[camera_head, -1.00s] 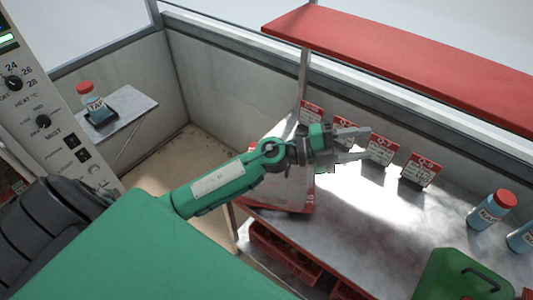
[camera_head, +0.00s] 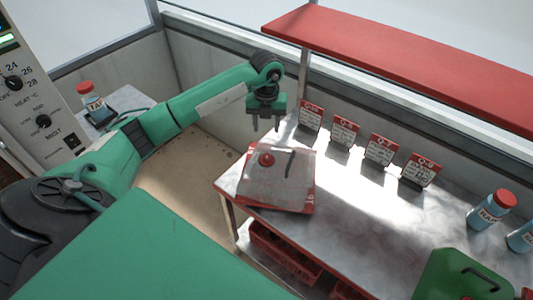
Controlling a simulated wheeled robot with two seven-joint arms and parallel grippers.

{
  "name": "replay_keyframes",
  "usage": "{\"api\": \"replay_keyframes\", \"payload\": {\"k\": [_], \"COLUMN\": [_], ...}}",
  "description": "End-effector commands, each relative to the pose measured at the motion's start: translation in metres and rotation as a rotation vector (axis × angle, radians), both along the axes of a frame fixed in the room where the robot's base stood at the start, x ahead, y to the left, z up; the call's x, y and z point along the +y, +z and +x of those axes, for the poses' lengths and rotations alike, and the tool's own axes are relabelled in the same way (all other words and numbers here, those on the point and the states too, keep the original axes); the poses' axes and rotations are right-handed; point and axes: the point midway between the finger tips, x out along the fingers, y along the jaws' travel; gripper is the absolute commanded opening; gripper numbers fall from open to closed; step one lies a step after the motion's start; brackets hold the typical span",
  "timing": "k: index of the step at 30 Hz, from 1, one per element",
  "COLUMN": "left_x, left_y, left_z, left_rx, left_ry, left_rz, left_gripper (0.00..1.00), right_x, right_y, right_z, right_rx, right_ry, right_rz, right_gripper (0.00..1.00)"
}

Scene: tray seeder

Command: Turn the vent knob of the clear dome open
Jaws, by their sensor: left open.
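The clear dome (camera_head: 277,188) sits over a red tray (camera_head: 308,195) at the left end of the bench. A round red vent knob (camera_head: 266,160) is on its top toward the back left, and a dark bar-like handle (camera_head: 290,162) lies to the right of it. How far the knob is turned I cannot tell. My left gripper (camera_head: 266,126) is open and empty, fingers pointing down, and appears above and behind the knob, apart from it. My right gripper is not in view.
Several red-and-white label cards (camera_head: 344,131) stand along the back of the bench (camera_head: 370,230). A red-capped bottle (camera_head: 490,209) and a green lid with a handle (camera_head: 460,278) are at the right. A red shelf (camera_head: 400,58) hangs above. The bench middle is clear.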

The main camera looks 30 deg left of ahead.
Motion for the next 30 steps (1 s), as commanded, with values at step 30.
{"api": "replay_keyframes", "payload": {"k": [30], "left_x": [-0.001], "left_y": [-0.136], "left_z": [0.000], "left_rx": [0.001], "left_ry": [-0.002], "left_rz": [-0.003], "left_gripper": [0.46], "right_x": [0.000], "right_y": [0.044], "right_z": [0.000], "right_rx": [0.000], "right_ry": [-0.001], "right_rz": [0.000], "right_gripper": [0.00]}}
